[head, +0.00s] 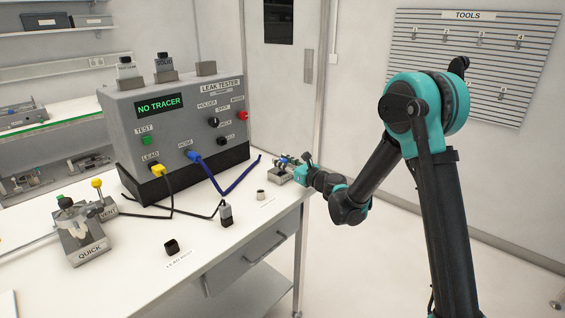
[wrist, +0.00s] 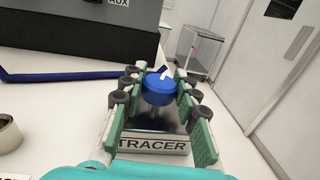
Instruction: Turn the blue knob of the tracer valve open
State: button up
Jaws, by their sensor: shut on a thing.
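The tracer valve stands near the table's back right corner, with its grey base labelled TRACER (wrist: 153,146) in the wrist view. Its blue knob (wrist: 158,91) carries a white pointer mark that points away and slightly right in the wrist view. My gripper (wrist: 160,88) is shut on the blue knob, with one green-padded finger on each side of it. In the head view my gripper (head: 297,170) reaches the valve (head: 276,180) from the right and hides part of it. The leak tester (head: 190,125) shows NO TRACER on its display (head: 160,104).
A blue hose (head: 222,184) and dark cables lie on the table (head: 215,240) left of the valve. A small beige ring (head: 261,194) and a dark plug (head: 226,214) stand nearby. The QUICK fixture (head: 82,240) is at the left. Open floor lies right of the table.

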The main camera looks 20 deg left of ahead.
jog(key=m+t+h, duration=0.6)
jog(key=t, duration=0.1)
jog(key=shift+s+a+h, duration=0.15)
jog(key=shift+h, duration=0.25)
jog(key=m+t+h, duration=0.1)
jog(key=m+h, duration=0.1)
jog(key=h, duration=0.1)
jog(key=m+t+h, duration=0.1)
jog(key=m+h, duration=0.2)
jog(key=h, duration=0.1)
jog(key=shift+t, duration=0.3)
jog(key=o, duration=1.2)
jog(key=s, duration=0.7)
jog(key=s+d, duration=0.1)
jog(key=s, duration=0.3)
jog(key=shift+s+d, duration=0.1)
jog(key=shift+s, duration=0.25)
